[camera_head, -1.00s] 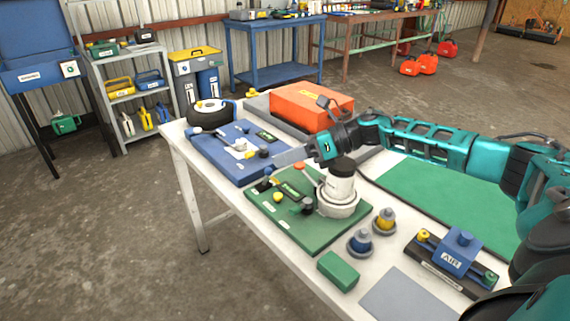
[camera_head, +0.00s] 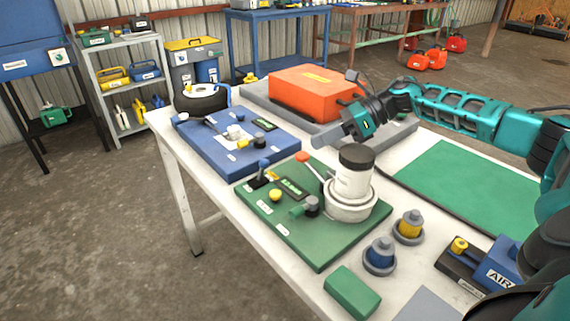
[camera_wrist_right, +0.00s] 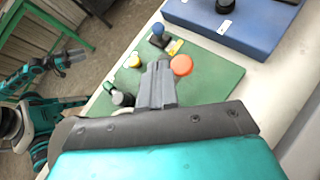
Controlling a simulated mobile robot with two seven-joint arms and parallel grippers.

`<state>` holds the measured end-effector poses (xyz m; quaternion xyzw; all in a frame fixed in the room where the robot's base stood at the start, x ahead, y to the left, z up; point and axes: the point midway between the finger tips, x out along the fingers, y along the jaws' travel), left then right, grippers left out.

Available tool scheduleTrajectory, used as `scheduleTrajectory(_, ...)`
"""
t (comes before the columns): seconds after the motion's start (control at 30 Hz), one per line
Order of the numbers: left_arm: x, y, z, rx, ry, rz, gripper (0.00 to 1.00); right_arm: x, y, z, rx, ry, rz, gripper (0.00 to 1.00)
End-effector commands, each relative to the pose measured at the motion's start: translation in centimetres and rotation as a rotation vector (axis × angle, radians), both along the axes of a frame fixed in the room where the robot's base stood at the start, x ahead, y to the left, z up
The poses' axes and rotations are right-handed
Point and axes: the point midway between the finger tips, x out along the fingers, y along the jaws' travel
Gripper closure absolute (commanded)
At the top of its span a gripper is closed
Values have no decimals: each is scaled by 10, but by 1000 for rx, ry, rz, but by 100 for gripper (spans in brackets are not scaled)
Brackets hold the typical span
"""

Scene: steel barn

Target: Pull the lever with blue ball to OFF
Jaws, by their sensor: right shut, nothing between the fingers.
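The lever with the blue ball (camera_head: 264,163) stands at the far left part of the green board (camera_head: 318,250), next to a yellow label. Its ball also shows in the right wrist view (camera_wrist_right: 157,29). A lever with an orange-red ball (camera_head: 302,157) is to its right, by the white cylinder with a black cap. My right gripper (camera_head: 320,142) is shut and empty, above and behind the orange-red ball, apart from the blue ball. In the right wrist view its shut fingers (camera_wrist_right: 158,66) point toward the levers.
The white cylinder (camera_head: 353,180) stands close below my right gripper. A yellow knob (camera_head: 275,195) and a green-handled valve (camera_head: 303,208) are on the board. A blue board (camera_head: 215,155) and an orange case (camera_head: 312,92) lie behind. The floor left of the table is clear.

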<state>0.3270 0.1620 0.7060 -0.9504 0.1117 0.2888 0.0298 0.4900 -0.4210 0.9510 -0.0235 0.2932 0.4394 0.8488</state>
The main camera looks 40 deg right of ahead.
Motion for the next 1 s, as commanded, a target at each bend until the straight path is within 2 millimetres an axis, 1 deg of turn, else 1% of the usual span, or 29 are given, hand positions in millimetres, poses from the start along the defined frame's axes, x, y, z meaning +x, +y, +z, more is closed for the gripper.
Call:
scheduleTrajectory(0.27,-4,1,-2,4,8,-3,57,0,0,1,1,-1,0,100)
scheduleTrajectory(0.4,-3,1,-1,5,6,-2,57,3,5,-2,2,0,0,100)
scheduleTrajectory(0.57,-4,2,0,6,4,-2,57,13,23,-13,3,-2,2,100)
scheduleTrajectory(0.83,-5,4,-1,11,9,0,57,34,59,-38,3,0,2,100)
scheduleTrajectory(1.0,-5,4,-3,13,11,0,57,42,70,-48,1,0,-1,100)
